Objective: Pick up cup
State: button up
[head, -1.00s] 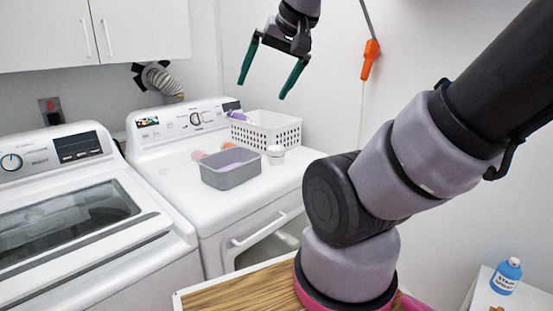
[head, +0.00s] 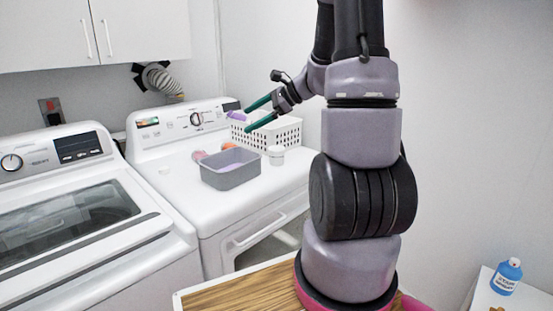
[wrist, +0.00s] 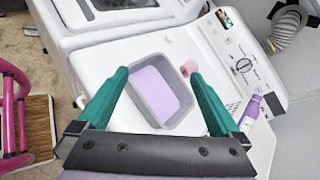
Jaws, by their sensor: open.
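A small white cup (head: 276,155) stands upright on top of the dryer, just right of a grey bin. I cannot make it out in the wrist view, where my gripper may hide it. A small pink object (wrist: 188,67), perhaps another cup, is beside the bin; in the head view it is partly hidden behind the bin. My gripper (head: 249,118) is open and empty, above the dryer top near the white basket, fingers pointing left.
The dryer top (head: 185,180) also carries the grey bin (head: 228,177), a white perforated basket (head: 285,136), a purple bottle (wrist: 249,112) and an orange item (head: 228,147). A washer (head: 75,205) is at left. A blue stain spray bottle (head: 507,276) stands at lower right.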

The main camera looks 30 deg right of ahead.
jog(key=w+d+f+m+t+h, duration=0.1)
jog(key=w+d+f+m+t, duration=0.15)
jog(key=d+f+m, duration=0.2)
jog(key=w+d+f+m+t+h, duration=0.1)
jog(key=w+d+f+m, duration=0.2)
jog(key=d+f, duration=0.25)
jog(key=m+t+h, duration=0.2)
jog(key=m+h, duration=0.1)
jog(key=m, duration=0.2)
send_near(276, 156)
jog(key=shift+w+d+f, duration=0.75)
jog(key=shift+w+d, duration=0.1)
jog(key=shift+w, duration=0.2)
jog(key=shift+w+d+f, duration=0.1)
jog(key=shift+w+f, duration=0.15)
jog(key=x, duration=1)
jog(key=shift+w+r, duration=0.1)
jog(key=shift+a, duration=0.2)
jog(key=c, duration=1.3)
jog(key=shift+r, duration=0.2)
